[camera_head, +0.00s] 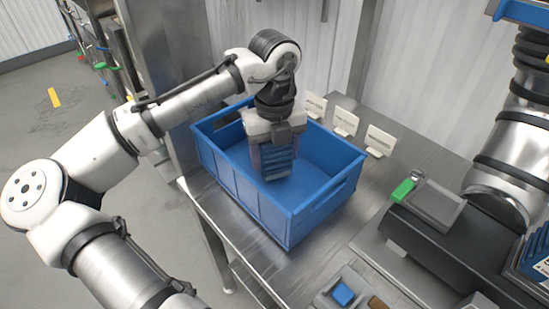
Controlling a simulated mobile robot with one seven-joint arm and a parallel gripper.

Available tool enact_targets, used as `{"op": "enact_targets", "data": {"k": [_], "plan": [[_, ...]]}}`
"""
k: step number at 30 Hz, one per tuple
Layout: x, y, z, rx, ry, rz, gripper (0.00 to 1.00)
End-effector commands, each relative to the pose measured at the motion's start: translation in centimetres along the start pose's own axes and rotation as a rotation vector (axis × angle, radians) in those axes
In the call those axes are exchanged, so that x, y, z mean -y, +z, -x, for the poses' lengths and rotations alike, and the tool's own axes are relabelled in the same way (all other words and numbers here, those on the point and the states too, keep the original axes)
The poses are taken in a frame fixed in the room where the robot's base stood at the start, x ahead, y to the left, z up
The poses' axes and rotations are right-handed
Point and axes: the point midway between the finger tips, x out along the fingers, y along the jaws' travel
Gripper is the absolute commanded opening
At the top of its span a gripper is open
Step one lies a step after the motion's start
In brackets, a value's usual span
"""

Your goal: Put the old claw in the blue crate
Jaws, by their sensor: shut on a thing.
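The blue crate (318,222) stands open on the steel table at the centre. My gripper (271,152) points down over the crate's inside. It is shut on the old claw (280,164), a dark blue ridged piece that hangs between the fingers. The claw's lower end shows against the crate's inner floor. I cannot tell whether it touches the floor. Part of the claw is hidden by the fingers.
Several small white sign cards (344,122) stand behind the crate. A dark machine with a green-handled part (402,190) stands to the right. A small tray with a blue piece (343,295) lies at the front. The steel table (400,160) is bare between crate and machine.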

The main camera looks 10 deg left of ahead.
Motion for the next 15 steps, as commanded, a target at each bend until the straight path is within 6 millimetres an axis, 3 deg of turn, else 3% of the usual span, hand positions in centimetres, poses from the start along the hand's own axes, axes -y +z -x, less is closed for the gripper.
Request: {"op": "enact_targets", "data": {"k": [5, 15], "plan": [[0.0, 0.0, -1.9, 0.001, 0.0, 0.001, 0.23], [0.0, 0.0, -2.2, 0.0, -0.002, 0.0, 0.23]]}}
